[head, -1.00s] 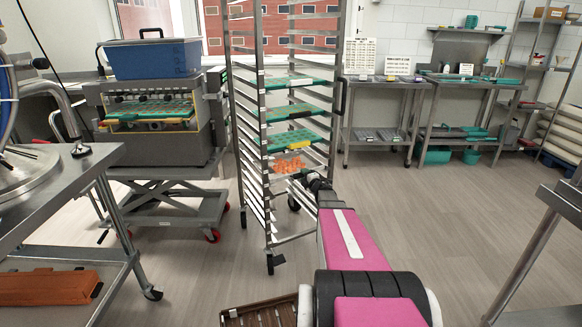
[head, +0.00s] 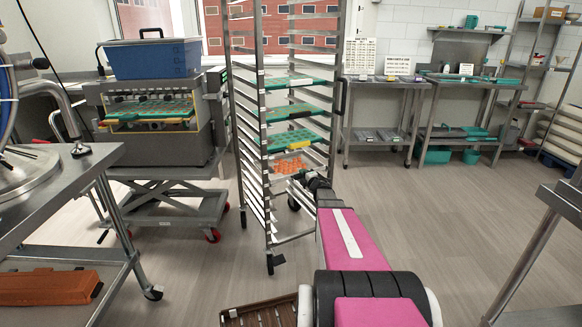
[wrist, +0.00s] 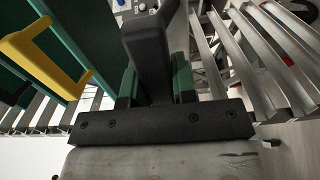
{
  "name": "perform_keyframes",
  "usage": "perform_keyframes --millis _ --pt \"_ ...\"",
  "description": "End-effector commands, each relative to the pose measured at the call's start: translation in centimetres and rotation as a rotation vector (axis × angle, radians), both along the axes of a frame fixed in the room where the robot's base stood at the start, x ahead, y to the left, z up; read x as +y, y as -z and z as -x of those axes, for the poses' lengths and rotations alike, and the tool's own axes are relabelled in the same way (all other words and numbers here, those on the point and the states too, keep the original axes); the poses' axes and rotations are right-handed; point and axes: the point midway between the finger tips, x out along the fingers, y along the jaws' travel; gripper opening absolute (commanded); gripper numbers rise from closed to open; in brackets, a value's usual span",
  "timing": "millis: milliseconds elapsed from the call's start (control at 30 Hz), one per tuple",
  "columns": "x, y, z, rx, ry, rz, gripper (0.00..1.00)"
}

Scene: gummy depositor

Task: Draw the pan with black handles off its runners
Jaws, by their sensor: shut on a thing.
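In the wrist view a thick black handle (wrist: 150,45) stands between the two green-padded fingers of my gripper (wrist: 156,84), which is shut on it. A dark teal pan surface (wrist: 97,22) shows behind and left of the handle; how it joins the handle is unclear. A yellow handle (wrist: 45,62) is on a neighbouring teal pan at left. In the head view my gripper (head: 299,180) is at the lower front of the rack (head: 262,130), beside an orange layer (head: 290,167) below several teal pans (head: 293,140). The held pan's own outline is hard to make out there.
Bare metal runners (wrist: 265,60) show at right in the wrist view. A depositor machine (head: 150,120) on a wheeled lift stands left of the rack. Steel tables (head: 378,82) stand behind at right. The floor (head: 420,230) right of my arm is clear.

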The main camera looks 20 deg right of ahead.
Motion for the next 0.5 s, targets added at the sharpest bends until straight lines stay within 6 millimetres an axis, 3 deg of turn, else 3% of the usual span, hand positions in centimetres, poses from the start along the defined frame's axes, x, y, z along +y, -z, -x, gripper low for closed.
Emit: perform_keyframes --millis 500 --pt "-0.7 -0.1 4.1 0.0 0.0 -0.001 0.0"
